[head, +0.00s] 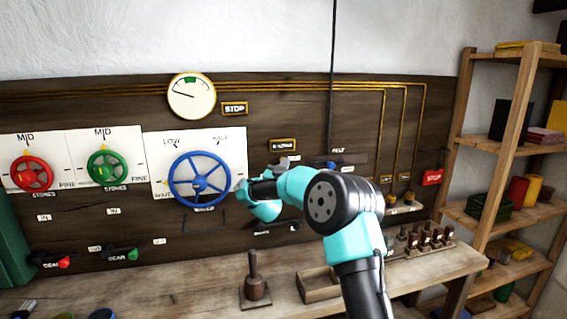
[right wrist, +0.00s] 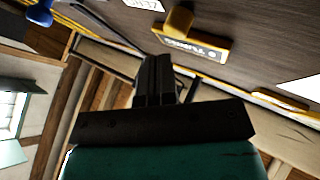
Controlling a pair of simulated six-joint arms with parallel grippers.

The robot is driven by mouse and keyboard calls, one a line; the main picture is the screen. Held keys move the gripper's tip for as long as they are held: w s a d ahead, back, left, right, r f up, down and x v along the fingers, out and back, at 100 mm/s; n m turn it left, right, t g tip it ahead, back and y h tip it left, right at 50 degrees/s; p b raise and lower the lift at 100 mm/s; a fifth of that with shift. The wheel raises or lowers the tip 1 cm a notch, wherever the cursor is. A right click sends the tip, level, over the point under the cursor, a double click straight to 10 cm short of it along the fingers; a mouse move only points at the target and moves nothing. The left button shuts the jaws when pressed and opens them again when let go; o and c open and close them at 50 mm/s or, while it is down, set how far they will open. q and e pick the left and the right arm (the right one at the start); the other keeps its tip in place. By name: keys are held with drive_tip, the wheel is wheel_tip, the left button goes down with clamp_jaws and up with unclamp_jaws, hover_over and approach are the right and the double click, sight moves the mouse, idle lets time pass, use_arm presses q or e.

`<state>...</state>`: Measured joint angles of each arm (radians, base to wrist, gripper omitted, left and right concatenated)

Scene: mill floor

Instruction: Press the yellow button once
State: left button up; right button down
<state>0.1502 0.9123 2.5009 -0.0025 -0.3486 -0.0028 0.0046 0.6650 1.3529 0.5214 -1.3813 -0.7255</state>
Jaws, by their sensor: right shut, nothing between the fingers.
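A yellow button (right wrist: 178,20) stands out from the dark wooden panel in the right wrist view, beside a yellow-framed label plate (right wrist: 195,47). In the head view I cannot make out the button; a small yellow-framed plate (head: 283,145) shows just above my right gripper (head: 283,165), which may cover it. In the right wrist view the fingers of my right gripper (right wrist: 158,60) are shut together and empty. Their tips point toward the panel, and the button appears beyond them and slightly right, apart from them in the picture. My left gripper is not in view.
A blue handwheel (head: 199,180) is on the panel just left of my right gripper. Red (head: 32,174) and green (head: 107,168) wheels are farther left. A red stop sign (head: 432,177) hangs right. The bench below holds a wooden-handled stamp (head: 255,285) and a tray (head: 318,286).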

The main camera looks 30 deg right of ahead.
drive_tip(key=shift+w, duration=0.15)
idle(0.4)
drive_tip(key=shift+w+d, duration=0.1)
drive_tip(key=shift+w, duration=0.15)
drive_tip(key=shift+w+d, duration=0.1)
drive_tip(key=shift+w, duration=0.4)
idle(0.9)
drive_tip(key=shift+s, duration=0.15)
drive_tip(key=shift+s+a, duration=0.2)
drive_tip(key=shift+s, duration=0.55)
drive_tip(key=s, duration=0.2)
drive_tip(key=s+a, duration=0.1)
drive_tip(key=s, duration=0.2)
drive_tip(key=shift+a, duration=0.15)
idle(0.4)
drive_tip(key=shift+w, duration=0.1)
idle(0.5)
